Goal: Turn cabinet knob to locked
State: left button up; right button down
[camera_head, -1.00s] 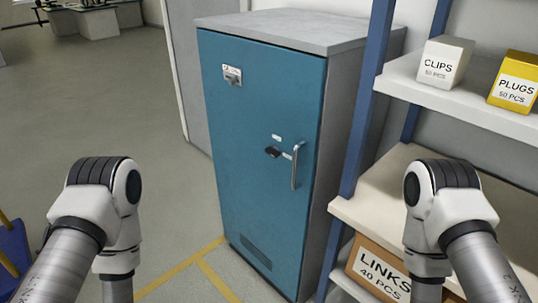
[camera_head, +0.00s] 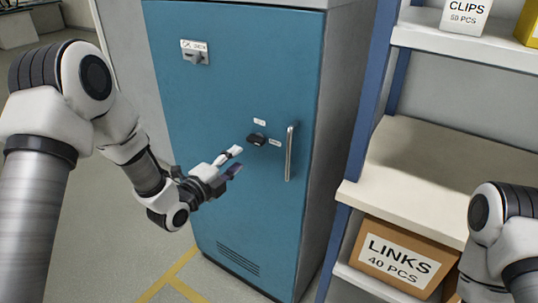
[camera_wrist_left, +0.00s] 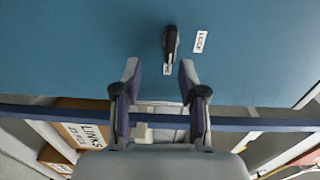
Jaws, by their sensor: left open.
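The blue cabinet (camera_head: 200,150) stands in the middle of the head view, door shut. Its black knob (camera_head: 257,139) is left of the silver door handle (camera_head: 290,152), with a small white label above it and another to its right. In the left wrist view the knob (camera_wrist_left: 171,42) lies just beyond the fingertips, its grip pointing along the picture's vertical. My left gripper (camera_head: 235,161) is open and empty, below and left of the knob, apart from it. In the wrist view the left gripper (camera_wrist_left: 160,70) has its fingers spread. My right gripper is out of view.
A second small fitting with a label (camera_head: 194,55) is at the door's upper left. Right of the cabinet, a blue-posted shelf (camera_head: 430,160) holds a LINKS box (camera_head: 400,258) and a CLIPS box (camera_head: 465,14). My right arm is at the right edge. Floor is clear at left.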

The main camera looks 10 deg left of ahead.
aim_at(253, 142)
pick_arm(q)
jog(key=x, duration=0.3)
jog(key=r+p+x, duration=0.1)
jog(key=x, duration=0.3)
jog(key=shift+d+r, duration=0.15)
jog(key=shift+r, duration=0.05)
jog(key=shift+w+d+r, duration=0.1)
jog(key=shift+w+d, duration=0.1)
jog(key=shift+w, duration=0.1)
jog(key=shift+c, duration=0.4)
grip_shut()
